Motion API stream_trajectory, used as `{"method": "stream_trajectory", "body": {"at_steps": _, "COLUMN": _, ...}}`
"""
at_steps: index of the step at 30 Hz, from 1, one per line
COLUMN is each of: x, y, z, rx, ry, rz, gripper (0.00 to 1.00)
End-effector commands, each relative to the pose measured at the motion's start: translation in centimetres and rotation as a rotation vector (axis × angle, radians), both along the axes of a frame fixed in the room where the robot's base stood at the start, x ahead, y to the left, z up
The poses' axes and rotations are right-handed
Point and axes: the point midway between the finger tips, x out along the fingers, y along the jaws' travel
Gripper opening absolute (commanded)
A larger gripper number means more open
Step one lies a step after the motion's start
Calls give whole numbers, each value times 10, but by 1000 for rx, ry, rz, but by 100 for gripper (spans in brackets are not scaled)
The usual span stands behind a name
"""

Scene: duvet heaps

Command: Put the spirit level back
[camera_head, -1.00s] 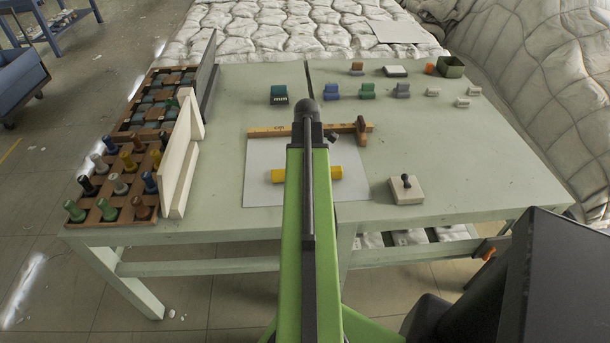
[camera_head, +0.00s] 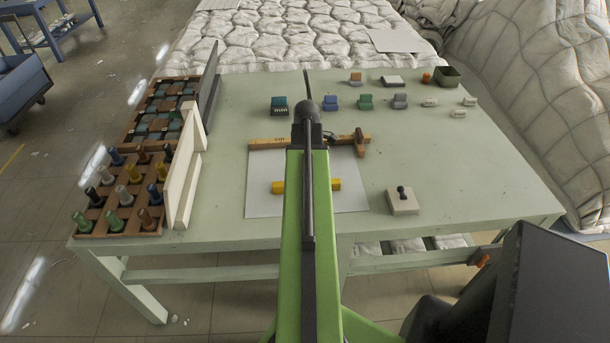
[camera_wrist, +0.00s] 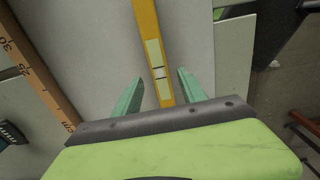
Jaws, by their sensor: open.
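The spirit level is a yellow bar (camera_head: 336,184) lying on a grey-white sheet (camera_head: 262,205) on the table. In the camera_head view my arm hides its middle, so only its two ends show. In the camera_wrist view the yellow spirit level (camera_wrist: 147,22) shows its pale vial window with dark lines. My gripper (camera_wrist: 160,76) is open, with one green finger on each side of the bar and a visible gap to both. How far the fingers are above the sheet is hard to tell. In the camera_head view my gripper is hidden behind the arm.
A wooden T-shaped rule (camera_head: 264,143) lies along the sheet's far edge. A pale block with a black knob (camera_head: 403,203) is right of the sheet. A peg rack (camera_head: 88,228) and an upright white board (camera_head: 190,165) stand left.

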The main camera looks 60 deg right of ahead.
Motion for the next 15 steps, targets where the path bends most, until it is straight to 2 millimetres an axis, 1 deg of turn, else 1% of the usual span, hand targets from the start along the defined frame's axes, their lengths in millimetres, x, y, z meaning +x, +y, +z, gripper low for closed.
{"method": "stream_trajectory", "body": {"at_steps": 1, "x": 0, "y": 0, "z": 25, "rx": 0, "ry": 0, "rz": 0, "gripper": 49}}
{"method": "stream_trajectory", "body": {"at_steps": 6, "x": 0, "y": 0, "z": 59, "rx": 0, "ry": 0, "rz": 0, "gripper": 49}}
{"method": "stream_trajectory", "body": {"at_steps": 10, "x": 0, "y": 0, "z": 71, "rx": 0, "ry": 0, "rz": 0, "gripper": 49}}
{"method": "stream_trajectory", "body": {"at_steps": 15, "x": 0, "y": 0, "z": 70, "rx": 0, "ry": 0, "rz": 0, "gripper": 49}}
